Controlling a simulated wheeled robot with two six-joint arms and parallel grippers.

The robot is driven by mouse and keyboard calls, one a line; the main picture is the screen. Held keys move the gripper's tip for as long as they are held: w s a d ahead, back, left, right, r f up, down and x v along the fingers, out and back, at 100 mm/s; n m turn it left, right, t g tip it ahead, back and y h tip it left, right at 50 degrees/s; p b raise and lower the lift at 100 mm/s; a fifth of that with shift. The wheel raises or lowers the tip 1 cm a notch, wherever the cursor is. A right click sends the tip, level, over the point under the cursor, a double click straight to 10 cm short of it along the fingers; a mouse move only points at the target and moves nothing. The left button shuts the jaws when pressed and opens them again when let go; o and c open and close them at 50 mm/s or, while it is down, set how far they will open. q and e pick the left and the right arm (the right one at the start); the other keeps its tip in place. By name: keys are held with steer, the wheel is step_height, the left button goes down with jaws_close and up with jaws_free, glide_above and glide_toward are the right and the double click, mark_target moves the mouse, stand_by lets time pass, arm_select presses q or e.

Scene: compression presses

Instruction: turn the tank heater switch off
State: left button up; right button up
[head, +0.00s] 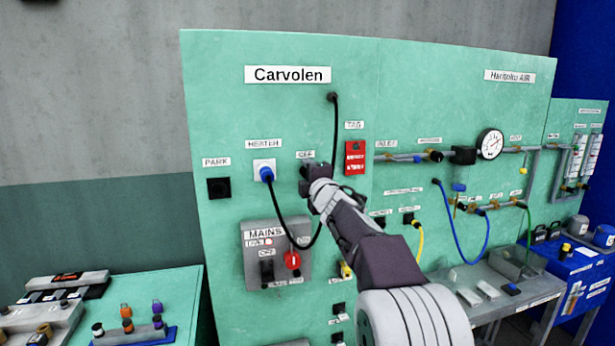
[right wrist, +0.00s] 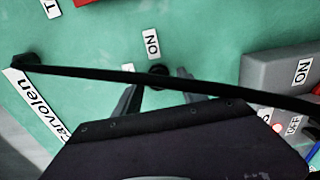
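The small dark heater switch (right wrist: 158,73) sits on the green panel beside the "ON" label (right wrist: 151,43) in the right wrist view. In the head view my right gripper (head: 313,176) covers it, just below the "OFF" label (head: 305,155). In the wrist view the two fingers of my right gripper (right wrist: 158,88) are spread apart, one on each side of the switch. I cannot tell whether they touch it, nor which way its lever points. The "HEATER" label (head: 264,143) is left of the gripper, above a blue plug (head: 266,173). My left gripper is not in view.
A black cable (right wrist: 90,73) crosses in front of the switch and runs to the blue plug. A red tag holder (head: 355,158) is right of the gripper. A gauge (head: 490,144) is farther right.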

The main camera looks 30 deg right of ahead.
steer(key=b+v, duration=0.1)
steer(key=v, duration=0.8)
